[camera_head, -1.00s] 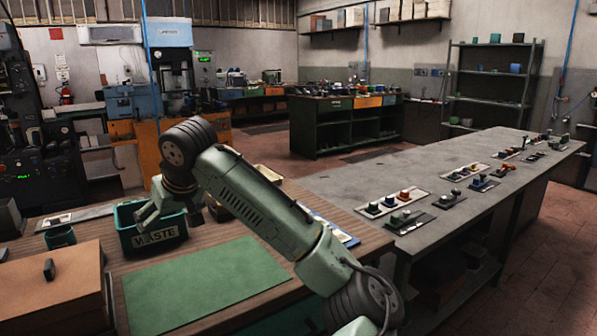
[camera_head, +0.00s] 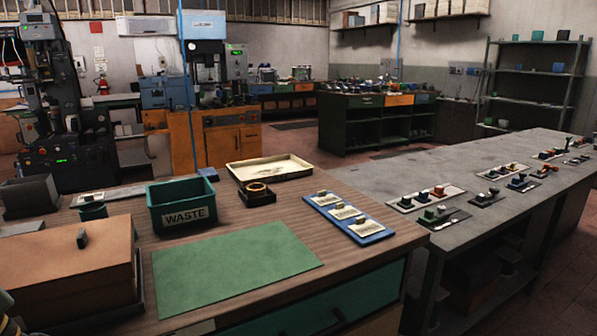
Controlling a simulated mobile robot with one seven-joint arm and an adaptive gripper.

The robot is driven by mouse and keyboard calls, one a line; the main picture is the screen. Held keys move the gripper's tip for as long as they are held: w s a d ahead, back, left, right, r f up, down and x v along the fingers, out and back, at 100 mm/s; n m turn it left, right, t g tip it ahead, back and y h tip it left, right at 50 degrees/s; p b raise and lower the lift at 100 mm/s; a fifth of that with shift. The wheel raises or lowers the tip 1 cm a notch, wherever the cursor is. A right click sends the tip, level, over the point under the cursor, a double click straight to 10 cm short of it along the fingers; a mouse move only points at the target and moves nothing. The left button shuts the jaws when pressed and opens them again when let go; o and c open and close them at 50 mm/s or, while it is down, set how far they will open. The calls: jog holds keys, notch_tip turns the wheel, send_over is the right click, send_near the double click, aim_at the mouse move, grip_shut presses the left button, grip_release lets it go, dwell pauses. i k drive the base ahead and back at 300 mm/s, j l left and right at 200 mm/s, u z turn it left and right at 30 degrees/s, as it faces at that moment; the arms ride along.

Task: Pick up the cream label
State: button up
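Three pale cream labels lie in a row on a blue tray (camera_head: 388,235) at the right side of the wooden workbench. They are a far label (camera_head: 321,201), a middle label (camera_head: 338,214) and a near label (camera_head: 360,230). Each has a small grey block on it, and any print is too small to read. I cannot tell their shades apart. My gripper is not in view; only a small part of what seems to be my arm shows at the lower left edge.
A green mat (camera_head: 235,268) lies at the bench front. Behind it stand a green WASTE bin (camera_head: 182,214), a dark block with a brass ring (camera_head: 257,192) and a cream tray (camera_head: 270,168). A brown box (camera_head: 68,262) fills the left. A grey table (camera_head: 400,180) stands at the right.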

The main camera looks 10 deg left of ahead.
aim_at(341, 211)
jog(key=u, duration=2.1)
jog(key=z, duration=0.9)
jog(key=l+z, duration=0.8)
jog(key=i+l, duration=0.25)
jog(key=l, duration=0.15)
jog(key=i+j, duration=0.25)
jog(key=i, duration=0.2)
jog(key=i+j, duration=0.3)
jog(key=i, duration=0.15)
